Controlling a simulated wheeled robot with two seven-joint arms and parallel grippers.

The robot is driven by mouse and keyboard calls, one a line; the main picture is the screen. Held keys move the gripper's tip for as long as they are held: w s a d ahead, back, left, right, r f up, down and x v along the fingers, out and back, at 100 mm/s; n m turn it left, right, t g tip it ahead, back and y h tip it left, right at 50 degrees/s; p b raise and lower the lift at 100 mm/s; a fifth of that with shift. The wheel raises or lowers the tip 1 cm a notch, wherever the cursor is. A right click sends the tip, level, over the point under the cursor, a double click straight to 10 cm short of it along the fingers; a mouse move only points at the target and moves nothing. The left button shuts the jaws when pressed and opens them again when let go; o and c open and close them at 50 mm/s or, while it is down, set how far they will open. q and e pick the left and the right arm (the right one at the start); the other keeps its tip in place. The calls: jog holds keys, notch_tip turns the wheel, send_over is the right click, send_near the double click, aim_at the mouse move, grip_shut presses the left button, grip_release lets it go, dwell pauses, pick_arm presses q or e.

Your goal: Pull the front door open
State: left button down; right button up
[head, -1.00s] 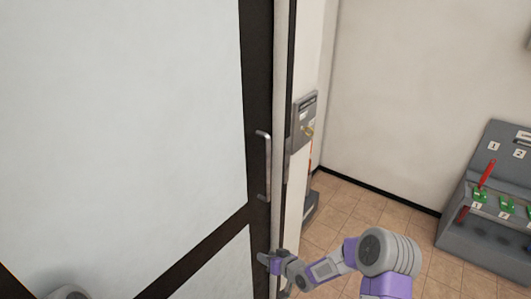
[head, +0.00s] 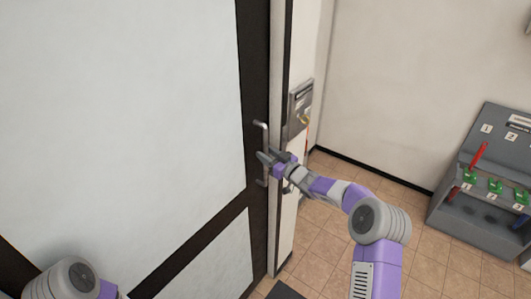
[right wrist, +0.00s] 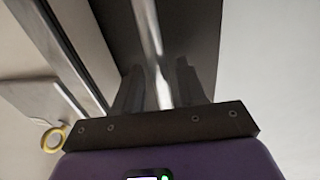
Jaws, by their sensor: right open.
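The front door (head: 120,110) has pale panels in a dark frame and fills the left of the head view; it looks closed. Its vertical metal handle (head: 265,131) is on the dark right stile. My right gripper (head: 263,158) is open at the handle's lower half. In the right wrist view the handle (right wrist: 147,25) runs between the two open fingers (right wrist: 158,82). I cannot tell whether either finger touches it. Only a part of my left arm shows at the lower left of the head view; its gripper is out of view.
A grey metal box (head: 300,108) with a yellow ring (head: 304,120) is on the wall right of the door; the ring also shows in the wrist view (right wrist: 53,138). A grey console (head: 485,180) with red and green parts stands at right. Tiled floor (head: 325,235) between is clear.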

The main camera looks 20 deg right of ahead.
jog(key=shift+w+a, duration=0.25)
jog(key=shift+w, duration=0.25)
grip_shut()
